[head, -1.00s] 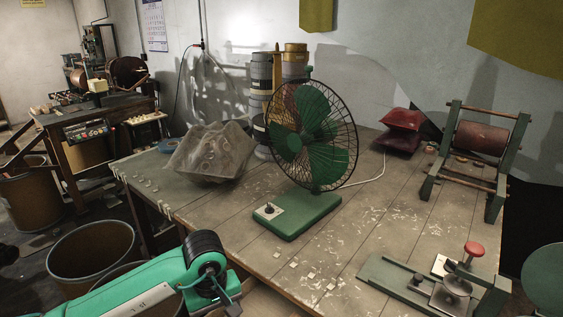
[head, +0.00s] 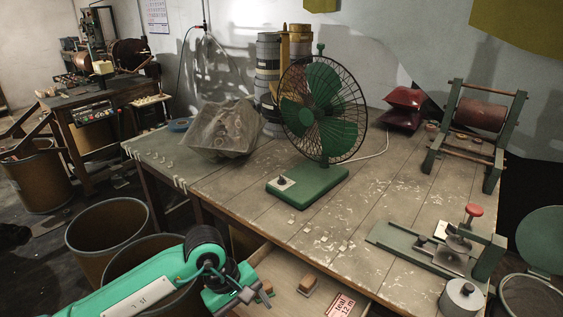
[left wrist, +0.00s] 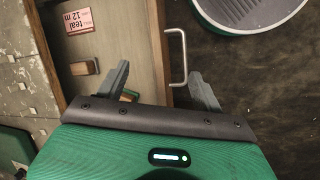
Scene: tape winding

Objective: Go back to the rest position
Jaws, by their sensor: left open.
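My left gripper (head: 255,298) is at the lower middle of the head view, by the open drawer (head: 284,274) under the workbench's front edge. In the left wrist view its two fingers (left wrist: 163,84) are spread apart with nothing held between them. The drawer's front panel and metal handle (left wrist: 183,60) appear between and beyond the fingertips; I cannot tell if they touch. My right gripper is in neither current view.
The drawer holds a wooden block (head: 308,284) and a "teal 12 m" card (head: 341,305). The workbench (head: 225,180) carries a green fan (head: 322,110) and a roller stand (head: 480,115). Bins (head: 108,235) stand left of it. A round container (left wrist: 245,12) is near the handle.

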